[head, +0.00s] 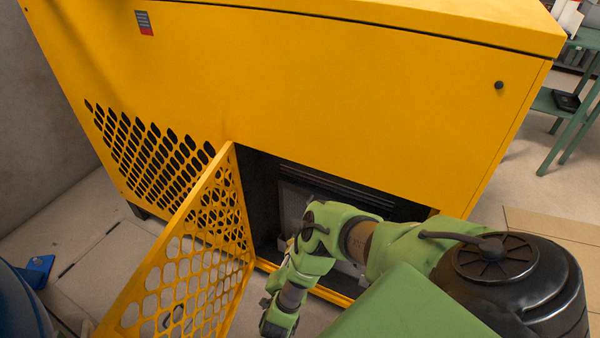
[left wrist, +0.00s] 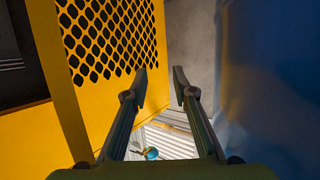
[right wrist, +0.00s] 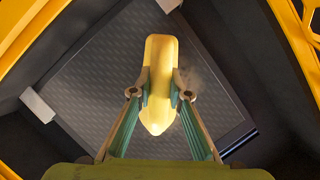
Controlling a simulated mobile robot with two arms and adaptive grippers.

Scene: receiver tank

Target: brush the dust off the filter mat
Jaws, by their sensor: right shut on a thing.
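The filter mat (right wrist: 100,80) is a grey textured panel inside the cabinet opening, and part of it shows in the head view (head: 293,205). A slightly paler smudge lies on it right of the brush. My right gripper (right wrist: 160,92) is shut on the yellow handle of a brush (right wrist: 160,55), in front of the mat. My left gripper (left wrist: 160,80) is open and empty beside the yellow perforated door. I cannot make out either gripper's fingers clearly in the head view.
The yellow perforated door (head: 185,265) stands open left of the cabinet opening. A blue rounded body (left wrist: 270,80) is close on the right of my left gripper. A small blue-green item (left wrist: 151,153) lies below. A green shelf (head: 570,110) stands at the far right.

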